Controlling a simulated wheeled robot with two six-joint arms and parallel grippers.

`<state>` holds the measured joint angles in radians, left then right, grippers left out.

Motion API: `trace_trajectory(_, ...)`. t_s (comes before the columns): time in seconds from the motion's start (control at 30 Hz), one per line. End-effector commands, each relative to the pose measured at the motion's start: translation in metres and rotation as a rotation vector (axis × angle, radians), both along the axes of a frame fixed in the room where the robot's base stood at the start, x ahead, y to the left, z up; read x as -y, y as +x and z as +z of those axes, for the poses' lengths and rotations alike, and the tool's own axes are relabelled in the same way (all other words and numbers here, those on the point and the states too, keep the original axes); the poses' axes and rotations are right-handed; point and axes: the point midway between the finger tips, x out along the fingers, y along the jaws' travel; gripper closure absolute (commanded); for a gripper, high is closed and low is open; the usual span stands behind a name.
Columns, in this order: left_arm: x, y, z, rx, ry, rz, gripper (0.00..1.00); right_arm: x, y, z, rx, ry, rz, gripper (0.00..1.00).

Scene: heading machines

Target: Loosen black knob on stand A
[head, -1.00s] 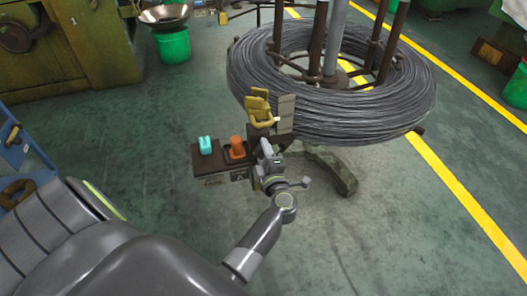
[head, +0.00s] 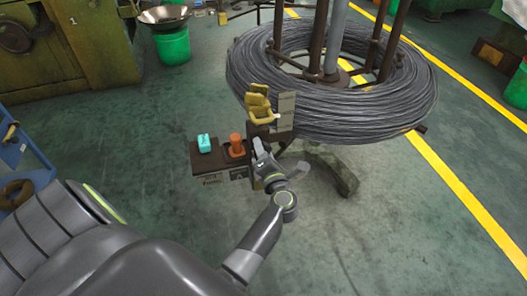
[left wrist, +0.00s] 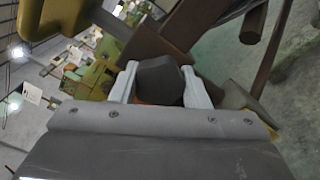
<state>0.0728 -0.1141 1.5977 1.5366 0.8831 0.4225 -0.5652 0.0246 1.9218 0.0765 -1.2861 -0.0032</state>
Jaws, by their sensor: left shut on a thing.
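My left gripper (head: 259,147) is at the near side of a small brown stand (head: 208,168) beside the wire coil. In the left wrist view, the light fingers of the same gripper (left wrist: 160,88) are closed on both sides of a black knob (left wrist: 159,76). The knob has a flat, faceted face, and a bit of orange shows below it. In the head view the knob is hidden by the gripper. My right gripper is not in view.
On the stand sit a teal block (head: 204,143) and an orange piece (head: 237,145). A yellow clamp-like part (head: 260,107) rises behind. A large wire coil (head: 385,105) stands behind right. Green floor (head: 110,150) is open to the left.

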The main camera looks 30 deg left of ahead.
Motion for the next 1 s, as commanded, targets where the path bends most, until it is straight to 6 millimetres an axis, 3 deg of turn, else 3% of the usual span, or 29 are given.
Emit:
trace_trajectory(0.63,0.0002,-0.0004,-0.0014,0.033,-0.033,0.0,0.81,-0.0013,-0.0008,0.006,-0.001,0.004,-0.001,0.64)
trace_trajectory(0.67,0.0002,-0.0004,-0.0014,0.033,-0.033,0.0,0.56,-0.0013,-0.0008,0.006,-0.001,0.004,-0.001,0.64)
trace_trajectory(0.8,0.0002,-0.0003,-0.001,0.034,-0.032,0.0,0.38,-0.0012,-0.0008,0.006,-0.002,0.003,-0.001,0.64)
trace_trajectory(1.0,0.0001,-0.0002,-0.0005,0.035,-0.031,-0.001,0.37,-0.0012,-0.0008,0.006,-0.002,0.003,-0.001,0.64)
